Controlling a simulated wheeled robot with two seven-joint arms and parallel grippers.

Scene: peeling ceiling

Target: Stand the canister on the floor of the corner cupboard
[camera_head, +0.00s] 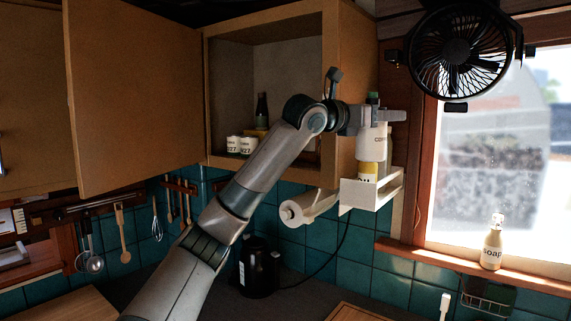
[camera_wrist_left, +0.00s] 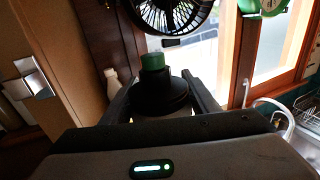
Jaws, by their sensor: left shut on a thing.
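The canister (camera_head: 371,142) has a pale body with partly hidden dark lettering and a green cap. Its green cap (camera_wrist_left: 152,62) and dark shoulder also show in the left wrist view. My left gripper (camera_head: 376,120) is shut around its upper part; in the wrist view the gripper (camera_wrist_left: 163,105) has one finger on each side. The canister looks upright over the small white rack (camera_head: 372,197), with a yellow part just below the pale body. I cannot tell whether it touches the rack. The corner cupboard (camera_head: 285,85) is open, left of the gripper. My right gripper is out of view.
Two white cans (camera_head: 240,145) and a dark bottle (camera_head: 262,110) stand on the cupboard floor, at its left. The open cupboard door (camera_head: 135,95) hangs left. A black fan (camera_head: 459,50) is above right. A paper roll (camera_head: 305,207) is below. My arm hides some cupboard floor.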

